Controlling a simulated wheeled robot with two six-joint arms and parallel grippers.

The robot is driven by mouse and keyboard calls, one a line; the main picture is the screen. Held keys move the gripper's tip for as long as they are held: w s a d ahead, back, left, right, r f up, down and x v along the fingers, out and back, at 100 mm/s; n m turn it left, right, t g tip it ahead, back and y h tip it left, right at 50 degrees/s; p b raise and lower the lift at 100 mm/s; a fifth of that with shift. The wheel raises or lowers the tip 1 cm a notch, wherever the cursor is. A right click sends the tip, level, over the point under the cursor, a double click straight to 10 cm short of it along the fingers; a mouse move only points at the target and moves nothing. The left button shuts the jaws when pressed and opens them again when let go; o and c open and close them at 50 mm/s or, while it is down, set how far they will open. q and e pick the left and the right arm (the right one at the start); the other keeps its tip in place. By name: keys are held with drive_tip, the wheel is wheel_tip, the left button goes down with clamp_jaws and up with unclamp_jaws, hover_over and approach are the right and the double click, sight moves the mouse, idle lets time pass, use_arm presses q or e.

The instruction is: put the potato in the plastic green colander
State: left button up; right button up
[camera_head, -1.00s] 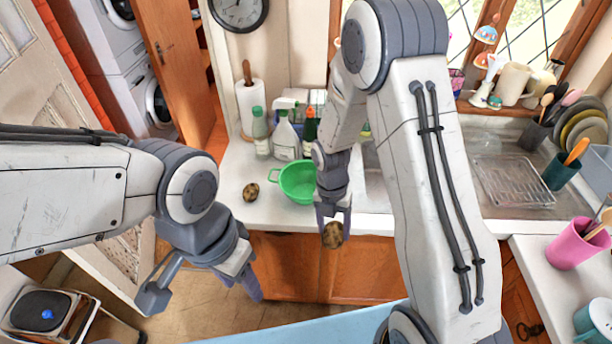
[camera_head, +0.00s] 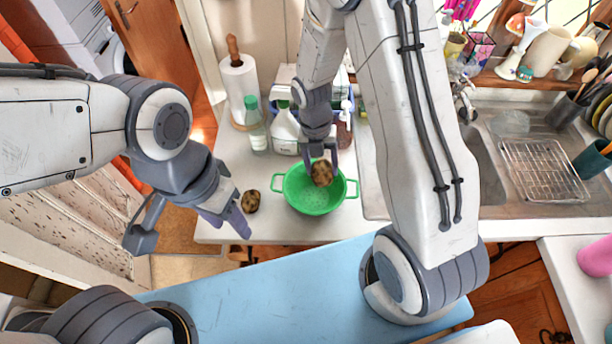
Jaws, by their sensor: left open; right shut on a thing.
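A brown potato (camera_head: 321,173) is held in my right gripper (camera_head: 320,162), which is shut on it. The potato shows over the upper right part of the green plastic colander (camera_head: 300,199); I cannot tell how high above the colander's bottom it is. The colander stands on the white counter with a handle on each side. A second brown potato (camera_head: 250,201) lies on the counter just left of the colander. My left gripper (camera_head: 195,232) is open and empty, to the left of that second potato and near the counter's front edge.
A paper towel roll (camera_head: 240,87), a green-capped bottle (camera_head: 255,126) and a spray bottle (camera_head: 286,130) stand behind the colander. A sink with a wire rack (camera_head: 543,170) lies to the right. A light blue surface (camera_head: 270,290) is in front.

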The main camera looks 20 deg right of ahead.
drive_tip(key=shift+w+f, duration=0.1)
drive_tip(key=shift+w, duration=0.1)
drive_tip(key=shift+d+f+b, duration=0.1)
drive_tip(key=shift+f+b, duration=0.45)
drive_tip(key=shift+b, duration=0.25)
wheel_tip(320, 180, down, 5)
drive_tip(key=b, duration=0.4)
drive_tip(key=shift+r+b, duration=0.2)
drive_tip(key=shift+b, duration=0.2)
drive_tip(key=o, duration=1.5)
drive_tip(key=r, duration=0.3)
drive_tip(key=w+r+b, duration=0.1)
drive_tip(key=r, duration=0.3)
drive_tip(key=a+r+b, duration=0.1)
drive_tip(key=r, duration=0.2)
drive_tip(key=shift+w+r, duration=0.2)
